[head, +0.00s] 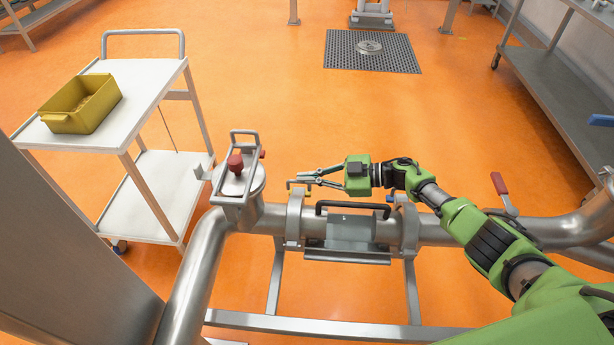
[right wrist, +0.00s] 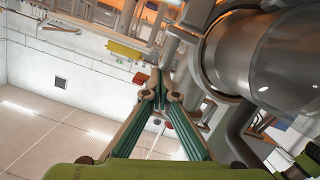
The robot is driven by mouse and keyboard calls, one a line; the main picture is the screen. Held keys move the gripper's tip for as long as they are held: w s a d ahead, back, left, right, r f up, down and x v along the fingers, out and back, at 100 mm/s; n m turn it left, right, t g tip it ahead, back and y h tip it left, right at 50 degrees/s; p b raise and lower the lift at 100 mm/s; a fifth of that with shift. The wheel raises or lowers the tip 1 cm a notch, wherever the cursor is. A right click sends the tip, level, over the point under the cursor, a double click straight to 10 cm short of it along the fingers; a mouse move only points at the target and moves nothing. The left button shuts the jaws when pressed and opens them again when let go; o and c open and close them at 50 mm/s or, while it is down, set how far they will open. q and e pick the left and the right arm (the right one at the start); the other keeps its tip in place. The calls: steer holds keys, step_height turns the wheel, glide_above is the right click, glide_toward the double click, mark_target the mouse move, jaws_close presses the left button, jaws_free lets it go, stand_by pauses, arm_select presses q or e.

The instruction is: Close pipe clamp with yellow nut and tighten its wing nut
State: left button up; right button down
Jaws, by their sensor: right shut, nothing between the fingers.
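The pipe clamp with the yellow nut (head: 293,225) is a grey ring around the horizontal pipe, left of the black handle. Its small yellow nut (head: 290,183) shows at the top of the clamp. Whether the clamp is fully closed is too small to tell. My right gripper (head: 296,182) reaches in from the right, its fingertips at the clamp's top close beside the yellow nut. Its fingers are shut with nothing between them, and in the right wrist view they converge (right wrist: 159,93) beside large grey metal parts. My left gripper is not in view.
A second clamp (head: 409,227) with a blue nut (head: 390,198) is to the right. A black handle (head: 352,205) lies between the clamps. A vessel with a red knob (head: 235,163) stands left. A red-handled valve (head: 499,184) is right. A white cart (head: 150,80) carries a yellow bin (head: 66,123).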

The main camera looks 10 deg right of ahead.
step_height(320, 180, up, 10)
stand_by(0.8)
